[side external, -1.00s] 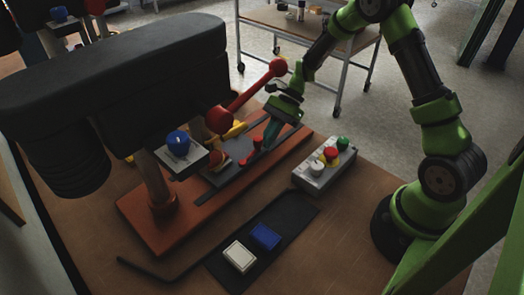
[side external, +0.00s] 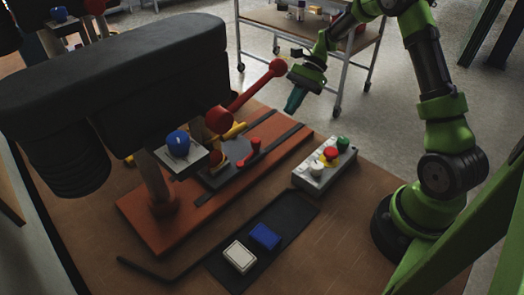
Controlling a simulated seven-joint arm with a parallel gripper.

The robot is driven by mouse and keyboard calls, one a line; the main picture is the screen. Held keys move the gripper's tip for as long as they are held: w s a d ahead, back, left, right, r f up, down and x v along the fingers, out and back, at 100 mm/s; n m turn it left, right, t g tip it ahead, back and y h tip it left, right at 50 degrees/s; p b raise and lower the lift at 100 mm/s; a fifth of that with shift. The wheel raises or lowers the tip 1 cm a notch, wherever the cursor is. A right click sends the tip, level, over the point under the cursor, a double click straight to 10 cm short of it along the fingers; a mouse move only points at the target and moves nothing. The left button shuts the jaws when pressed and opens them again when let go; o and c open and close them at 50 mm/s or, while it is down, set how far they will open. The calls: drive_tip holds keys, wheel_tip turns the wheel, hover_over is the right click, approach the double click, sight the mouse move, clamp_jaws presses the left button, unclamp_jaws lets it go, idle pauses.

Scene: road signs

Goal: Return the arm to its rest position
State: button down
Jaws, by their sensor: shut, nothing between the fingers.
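My gripper (side external: 292,103) hangs at the end of the green and black arm, right of the red lever's upper ball. Its dark teal fingers point down and are shut with nothing between them. It is above the far right part of the table, clear of the machine and the button box. The arm's base stands at the right of the table.
A grey button box (side external: 325,166) is nearby. White (side external: 239,257) and blue (side external: 265,236) blocks lie on a black mat (side external: 285,222). A cart (side external: 262,17) stands behind.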

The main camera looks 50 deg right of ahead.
drive_tip(key=shift+s+d+r, duration=0.1)
drive_tip(key=shift+d+r, duration=0.25)
drive_tip(key=shift+d, duration=0.5)
drive_tip(key=shift+s+d+f+n+h, duration=0.1)
drive_tip(key=shift+s+f+n+h, duration=0.4)
drive_tip(key=shift+s+f, duration=0.1)
drive_tip(key=shift+s+a+r+n+h, duration=0.25)
drive_tip(key=shift+s+r+n+h, duration=0.2)
drive_tip(key=shift+s+n, duration=0.1)
drive_tip(key=s+a+r+n+t+h, duration=0.5)
drive_tip(key=s+a+r+n+t, duration=0.2)
drive_tip(key=s+a+r+n, duration=0.5)
wheel_tip(320, 180, up, 4)
drive_tip(key=shift+s+a, duration=0.45)
drive_tip(key=shift+s, duration=0.8)
